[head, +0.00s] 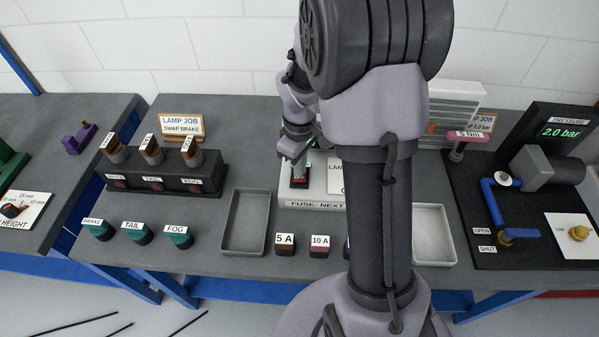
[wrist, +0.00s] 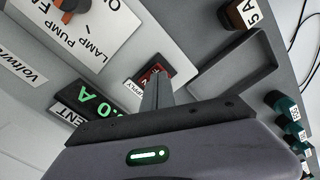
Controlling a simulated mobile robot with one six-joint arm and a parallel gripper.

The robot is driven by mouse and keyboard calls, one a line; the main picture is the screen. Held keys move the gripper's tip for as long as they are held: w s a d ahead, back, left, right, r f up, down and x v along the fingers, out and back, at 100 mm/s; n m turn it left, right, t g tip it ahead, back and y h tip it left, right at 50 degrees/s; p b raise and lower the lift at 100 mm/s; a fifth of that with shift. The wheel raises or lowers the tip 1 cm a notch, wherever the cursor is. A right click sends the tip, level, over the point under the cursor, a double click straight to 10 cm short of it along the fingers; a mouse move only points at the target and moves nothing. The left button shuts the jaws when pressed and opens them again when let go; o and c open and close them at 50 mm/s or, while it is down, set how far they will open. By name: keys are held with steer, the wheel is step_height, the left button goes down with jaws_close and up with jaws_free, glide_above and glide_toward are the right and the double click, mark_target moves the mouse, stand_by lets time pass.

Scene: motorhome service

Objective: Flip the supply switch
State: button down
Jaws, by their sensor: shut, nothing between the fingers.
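The supply switch (wrist: 150,74) is a small red rocker in a black housing with a SUPPLY label beside it. It is partly hidden behind my fingertips in the wrist view. In the head view the switch (head: 300,182) sits on the light panel behind the FUSE label. My gripper (wrist: 157,88) is shut and empty, with its fingertips at the switch. I cannot tell whether they touch it. In the head view my gripper (head: 294,158) points down just above the switch. The rocker's position is unclear.
A green display (wrist: 90,105) reading about 0.0 A and an orange selector knob (wrist: 68,5) are on the same panel. An empty grey tray (head: 228,220) lies left of it. Fuse blocks (head: 285,244) stand in front. A lamp holder box (head: 160,185) is further left.

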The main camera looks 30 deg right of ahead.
steer(key=shift+f+b, duration=0.65)
steer(key=shift+f, duration=0.25)
steer(key=shift+s+r, duration=0.1)
step_height(320, 180, up, 7)
steer(key=p, duration=0.6)
stand_by(0.3)
steer(key=s+a+r+m+t+y+b, duration=0.1)
steer(key=s+a+r+m+t+b, duration=0.2)
steer(key=s+a+b, duration=0.3)
steer(key=s+a+r+m+t+y+b, duration=0.1)
steer(key=s+a+r+m+b, duration=0.3)
steer(key=s+a, duration=0.6)
steer(key=s+m+t+b, duration=0.1)
steer(key=m+b, duration=0.1)
steer(key=shift+a+m+t, duration=0.15)
steer(key=shift+m+t, duration=0.15)
steer(key=shift+t, duration=0.1)
